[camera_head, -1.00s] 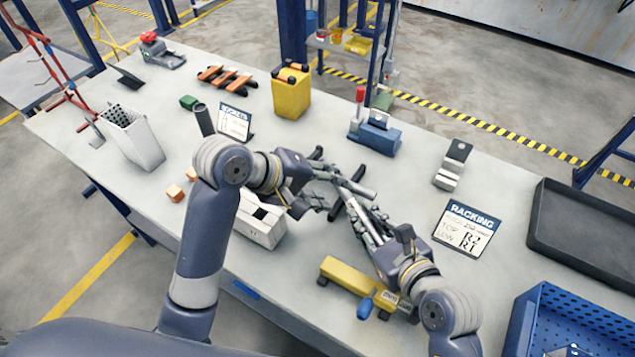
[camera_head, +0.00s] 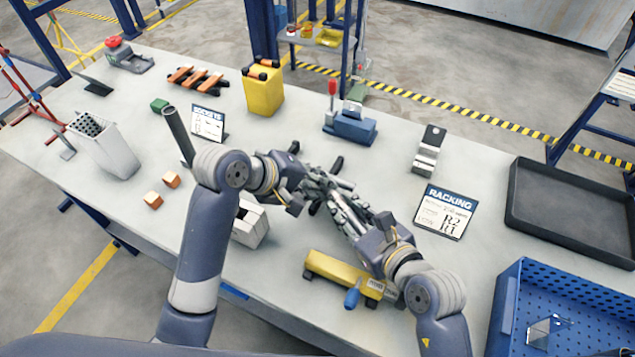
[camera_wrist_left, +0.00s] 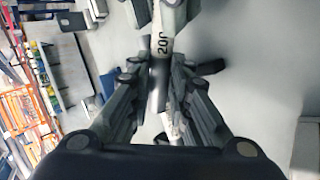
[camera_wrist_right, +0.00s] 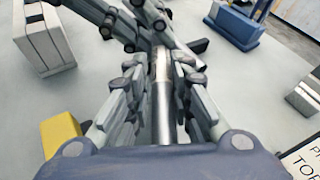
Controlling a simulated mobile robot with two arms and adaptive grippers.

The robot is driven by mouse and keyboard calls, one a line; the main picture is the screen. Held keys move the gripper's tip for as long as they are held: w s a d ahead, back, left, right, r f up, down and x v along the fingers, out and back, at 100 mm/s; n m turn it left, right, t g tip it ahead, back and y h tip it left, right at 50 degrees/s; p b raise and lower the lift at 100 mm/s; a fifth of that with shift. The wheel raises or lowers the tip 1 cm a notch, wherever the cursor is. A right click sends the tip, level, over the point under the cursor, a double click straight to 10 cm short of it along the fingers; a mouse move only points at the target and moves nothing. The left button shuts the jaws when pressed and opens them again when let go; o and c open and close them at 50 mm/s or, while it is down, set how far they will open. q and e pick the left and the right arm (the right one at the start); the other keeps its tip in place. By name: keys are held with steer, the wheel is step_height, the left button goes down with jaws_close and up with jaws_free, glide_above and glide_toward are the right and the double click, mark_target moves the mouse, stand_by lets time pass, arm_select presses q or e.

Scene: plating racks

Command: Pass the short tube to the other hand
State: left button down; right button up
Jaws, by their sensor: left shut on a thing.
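The short tube is a slim grey metal cylinder; it shows in the left wrist view (camera_wrist_left: 157,92) and the right wrist view (camera_wrist_right: 163,110). My left gripper (camera_head: 312,186) is shut on it above the table; in its wrist view (camera_wrist_left: 160,95) the fingers press in on both sides. A pale band marked something like "200" shows beyond these fingers. My right gripper (camera_head: 335,195) has come up from the opposite side. Its fingers (camera_wrist_right: 162,85) stand on either side of the tube, apparently open with slim gaps. In the head view the meeting fingers mostly hide the tube.
Below the grippers are a yellow block (camera_head: 335,268) with a blue-handled tool (camera_head: 352,297) and a white box (camera_head: 250,228). A racking sign (camera_head: 443,212), black tray (camera_head: 570,215) and blue crate (camera_head: 505,300) lie right. A dark upright tube (camera_head: 177,132) stands left.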

steer(key=shift+o, duration=1.1)
steer(key=shift+s, duration=0.1)
